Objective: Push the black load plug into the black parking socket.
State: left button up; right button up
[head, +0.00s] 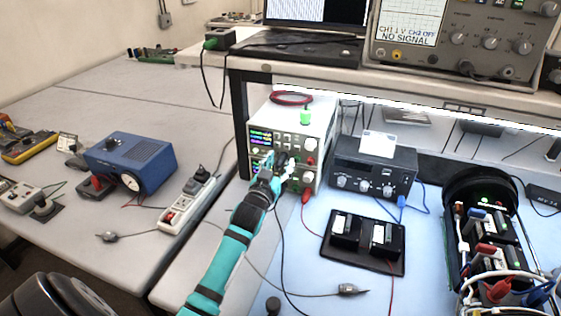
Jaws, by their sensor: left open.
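My left gripper (277,164), at the end of the teal arm, is open at the front of the white bench power supply (262,117). It covers the lower left of that panel. A dark shape lies at its fingers; I cannot tell whether it is the black load plug or part of the gripper. A black cable (279,235) runs down from there across the blue mat. I cannot make out the black parking socket; it may be hidden behind the gripper. My right gripper is not in view.
A red plug (305,195) is just right of the gripper, low on the supply. A black instrument (374,167) stands to the right. A black tray (362,262) with two modules lies in front. An open cylinder (452,225) with electronics is at far right. A power strip (187,204) is left.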

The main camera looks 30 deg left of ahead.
aim_at(278, 167)
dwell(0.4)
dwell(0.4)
pick_arm(q)
grip_shut()
jog(key=shift+s+p, duration=0.1)
jog(key=shift+p, duration=0.25)
jog(key=shift+s+d+p, duration=0.15)
jog(key=shift+s+p, duration=0.15)
jog(key=shift+s, duration=0.25)
jog(key=shift+p+v, duration=1.2)
jog(key=shift+v, duration=1.1)
